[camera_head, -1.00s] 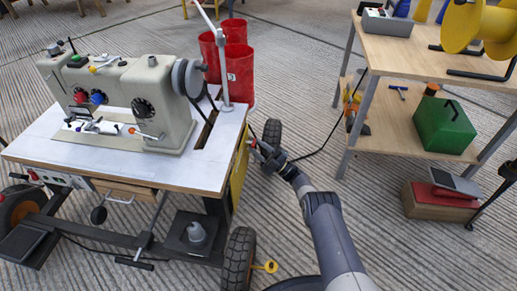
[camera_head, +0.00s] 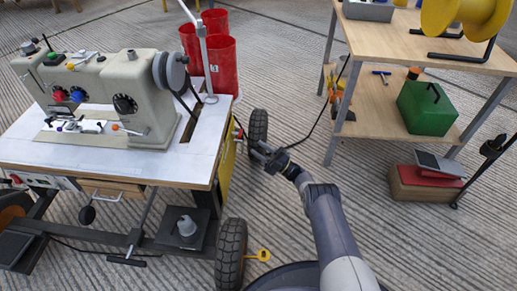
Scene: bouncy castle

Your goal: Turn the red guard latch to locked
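The sewing machine (camera_head: 125,95) stands on a white-topped wheeled table (camera_head: 60,152). A yellow panel (camera_head: 226,165) is on the table's right side. A small reddish part (camera_head: 237,134) shows at that panel's upper edge; it is too small to tell whether it is the guard latch or how it is turned. My gripper (camera_head: 256,149) is just right of the panel, beside the table's back right wheel, with a small visible gap to the panel. Its fingers are too small and dark to tell whether they are open or shut.
Red bins (camera_head: 220,62) stand behind the table. A wooden shelf unit (camera_head: 375,103) with a green box (camera_head: 427,108) is at the right. A front wheel (camera_head: 231,252) and a yellow ring-ended part (camera_head: 263,255) are near my arm. A dark cable (camera_head: 318,125) crosses the floor.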

